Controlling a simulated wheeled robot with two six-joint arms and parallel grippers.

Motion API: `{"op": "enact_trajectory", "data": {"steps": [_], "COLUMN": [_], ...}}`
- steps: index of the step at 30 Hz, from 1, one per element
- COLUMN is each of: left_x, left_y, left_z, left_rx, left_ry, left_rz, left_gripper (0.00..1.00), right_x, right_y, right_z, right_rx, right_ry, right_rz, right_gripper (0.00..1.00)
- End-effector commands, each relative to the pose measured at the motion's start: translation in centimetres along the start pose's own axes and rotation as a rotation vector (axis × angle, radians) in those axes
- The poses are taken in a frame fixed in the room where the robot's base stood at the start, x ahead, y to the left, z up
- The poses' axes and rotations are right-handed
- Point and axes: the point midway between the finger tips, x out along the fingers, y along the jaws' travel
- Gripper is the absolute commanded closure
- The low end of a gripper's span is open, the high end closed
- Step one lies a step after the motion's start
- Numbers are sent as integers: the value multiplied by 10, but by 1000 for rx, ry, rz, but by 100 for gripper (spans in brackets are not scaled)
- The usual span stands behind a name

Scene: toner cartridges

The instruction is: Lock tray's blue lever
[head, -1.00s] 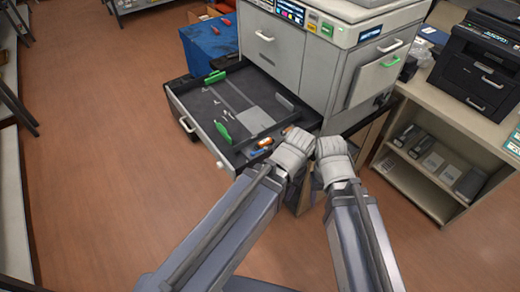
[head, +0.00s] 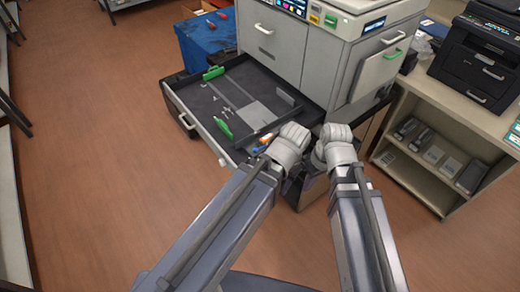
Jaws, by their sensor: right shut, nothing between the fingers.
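The open grey tray (head: 178,101) is pulled out from the front of the large printer. Near its front right corner lie a small orange part (head: 266,138) and a small blue part (head: 256,151), which may be the blue lever; its position is too small to read. My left gripper (head: 292,134) is just right of these parts, over the tray's right corner. Its fingers are hidden behind its wrist. My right gripper (head: 322,150) is shut and empty, right of the left one and in front of the printer.
Green clips (head: 214,72) and (head: 223,128) stand at the tray's edges, with small loose pieces inside. The printer (head: 310,45) rises behind. A shelf unit (head: 425,180) with a black printer (head: 478,62) stands at right. A blue-covered box (head: 206,42) is at back left. The left floor is clear.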

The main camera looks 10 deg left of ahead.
Motion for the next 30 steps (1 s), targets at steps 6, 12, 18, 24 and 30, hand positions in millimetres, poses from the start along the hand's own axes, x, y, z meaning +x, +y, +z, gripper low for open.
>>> {"op": "enact_trajectory", "data": {"steps": [6,12,18,24,30], "left_x": [13,22,30,36,38], "left_y": [1,2,3,3,4], "left_z": [-1,-1,-2,-2,-2], "left_rx": [0,0,0,0,0], "left_ry": [0,0,0,0,0], "left_rz": [0,0,0,0,0], "left_gripper": [56,56,56,56,56], "right_x": [5,-2,-16,-32,-43], "right_y": [-2,-5,-2,3,7], "right_z": [-35,-68,-97,-118,-128], "right_rx": [-368,-726,-1054,-1289,-1405], "right_ry": [167,377,606,785,877], "right_rz": [-116,-154,-105,-6,70], "right_gripper": [100,100,100,100,100]}}
